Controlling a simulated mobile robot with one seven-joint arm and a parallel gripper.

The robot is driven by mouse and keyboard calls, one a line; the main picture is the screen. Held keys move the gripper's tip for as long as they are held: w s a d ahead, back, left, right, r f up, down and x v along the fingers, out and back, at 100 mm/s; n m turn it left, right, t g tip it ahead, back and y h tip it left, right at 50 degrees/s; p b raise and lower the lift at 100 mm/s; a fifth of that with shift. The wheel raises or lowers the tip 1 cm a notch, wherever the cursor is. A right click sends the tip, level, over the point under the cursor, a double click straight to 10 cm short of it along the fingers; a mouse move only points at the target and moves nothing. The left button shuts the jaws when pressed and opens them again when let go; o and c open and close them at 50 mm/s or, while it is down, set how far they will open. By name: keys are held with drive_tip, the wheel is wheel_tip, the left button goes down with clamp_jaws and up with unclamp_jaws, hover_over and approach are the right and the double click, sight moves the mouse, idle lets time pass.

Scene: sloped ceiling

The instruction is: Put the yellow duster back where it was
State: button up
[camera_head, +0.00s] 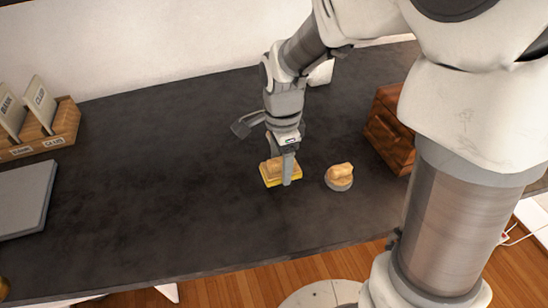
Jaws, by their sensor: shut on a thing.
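The yellow duster (268,178) has a yellow base with a tan upper part. It is at the middle of the dark table (170,150). My gripper (286,176) points down over it and is shut on it. One finger shows in front of the duster and hides part of its right side; the other finger is hidden. I cannot tell whether the duster touches the table or is just above it.
A round grey piece with a tan top (340,176) stands just right of the duster. A reddish-brown wooden box (390,130) is further right. A wooden holder with upright cards (62,123) and a grey slab (25,200) are at the left. The table between is clear.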

sight(276, 178)
drive_tip(key=shift+s+a+f, duration=0.1)
drive_tip(key=shift+a+f, duration=0.35)
drive_tip(key=shift+a, duration=0.1)
drive_tip(key=shift+f+b, duration=0.7)
drive_tip(key=shift+f, duration=1.15)
drive_tip(key=shift+f, duration=0.2)
drive_tip(key=o, duration=1.3)
